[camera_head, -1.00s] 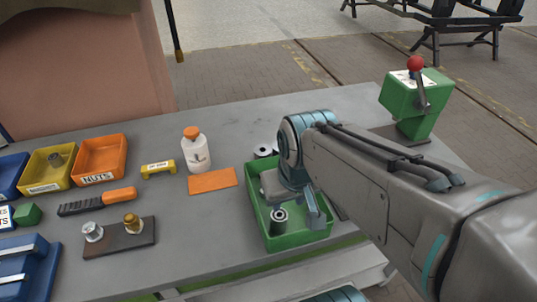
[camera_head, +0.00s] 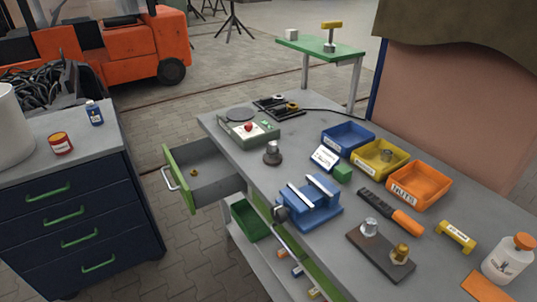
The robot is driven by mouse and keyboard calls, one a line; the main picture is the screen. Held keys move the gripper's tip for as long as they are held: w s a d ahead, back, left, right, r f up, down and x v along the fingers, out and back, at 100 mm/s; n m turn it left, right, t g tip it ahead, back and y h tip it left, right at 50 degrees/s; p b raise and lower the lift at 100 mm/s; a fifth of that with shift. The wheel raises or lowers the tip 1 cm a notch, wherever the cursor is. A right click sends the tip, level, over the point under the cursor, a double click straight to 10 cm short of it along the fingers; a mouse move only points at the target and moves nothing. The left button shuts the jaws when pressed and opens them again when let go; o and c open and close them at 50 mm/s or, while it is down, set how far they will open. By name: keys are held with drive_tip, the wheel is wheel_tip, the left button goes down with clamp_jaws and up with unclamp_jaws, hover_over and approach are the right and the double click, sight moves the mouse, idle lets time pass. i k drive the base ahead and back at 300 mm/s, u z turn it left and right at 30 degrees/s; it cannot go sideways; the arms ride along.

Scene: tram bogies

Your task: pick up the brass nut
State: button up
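A small brass-coloured piece (camera_head: 194,173), which looks like the brass nut, lies in the open grey drawer (camera_head: 212,187) with a green front at the bench's left end. It is too small to make out its shape fully. A second brass-coloured fitting (camera_head: 400,253) stands upright on a dark plate (camera_head: 362,246), beside a silver fitting (camera_head: 370,227). My gripper and arm are outside this view, so what the gripper holds cannot be seen.
On the bench are a blue vise (camera_head: 309,203), a grey box with a red button (camera_head: 248,128), and blue, yellow and orange bins (camera_head: 420,184). A dark blue cabinet (camera_head: 80,220) stands left of the drawer, with floor between. An orange forklift (camera_head: 100,45) is behind.

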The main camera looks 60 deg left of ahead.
sight(194, 173)
drive_tip(key=k, duration=0.45)
drive_tip(key=u, duration=3.65)
drive_tip(key=k, duration=1.05)
drive_tip(key=z, duration=0.95)
drive_tip(key=i, duration=1)
drive_tip(key=u, duration=0.65)
drive_tip(key=i, duration=1)
drive_tip(key=u, duration=0.4)
